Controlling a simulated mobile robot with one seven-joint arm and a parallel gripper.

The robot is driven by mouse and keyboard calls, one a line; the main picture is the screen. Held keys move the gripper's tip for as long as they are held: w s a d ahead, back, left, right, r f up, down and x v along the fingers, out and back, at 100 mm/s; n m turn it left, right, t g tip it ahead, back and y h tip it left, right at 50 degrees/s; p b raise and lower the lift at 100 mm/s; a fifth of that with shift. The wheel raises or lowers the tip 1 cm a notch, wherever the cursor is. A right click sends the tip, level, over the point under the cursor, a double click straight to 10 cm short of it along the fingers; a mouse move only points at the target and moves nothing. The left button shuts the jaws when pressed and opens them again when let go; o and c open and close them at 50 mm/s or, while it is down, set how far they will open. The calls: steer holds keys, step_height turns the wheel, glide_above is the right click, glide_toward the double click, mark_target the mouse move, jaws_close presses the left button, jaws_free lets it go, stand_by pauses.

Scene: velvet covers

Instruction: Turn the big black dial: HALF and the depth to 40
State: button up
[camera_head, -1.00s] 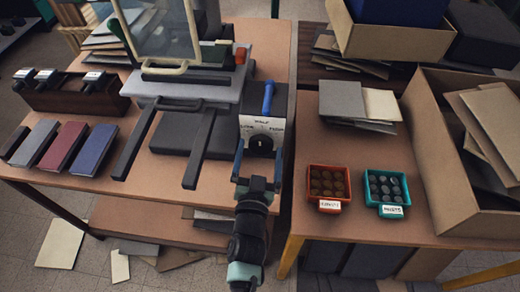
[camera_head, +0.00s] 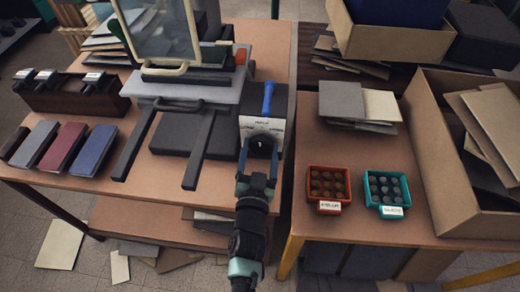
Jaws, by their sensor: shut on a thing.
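The big black dial (camera_head: 261,144) sits on the white face plate (camera_head: 262,125) of a dark box beside the press. A small white mark shows on the dial, near its middle. The plate has printed words at its top, left and right, too small to read surely now. My gripper (camera_head: 259,158) is shut on the dial from the front, one finger on each side. A blue lever (camera_head: 268,97) stands upright on the box above the plate. No depth scale or number can be made out.
The press (camera_head: 200,90) with its clear guard and two dark rails stands left of the box. Several books (camera_head: 93,149) lie at the left. A red tray (camera_head: 328,184) and a teal tray (camera_head: 385,188) stand on the right table, across a gap.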

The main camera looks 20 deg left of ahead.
steer(key=o, duration=1.3)
steer(key=shift+s, duration=0.1)
steer(key=v, duration=1.2)
steer(key=shift+s+d+r, duration=0.1)
steer(key=shift+s+d, duration=0.05)
steer(key=shift+s, duration=0.25)
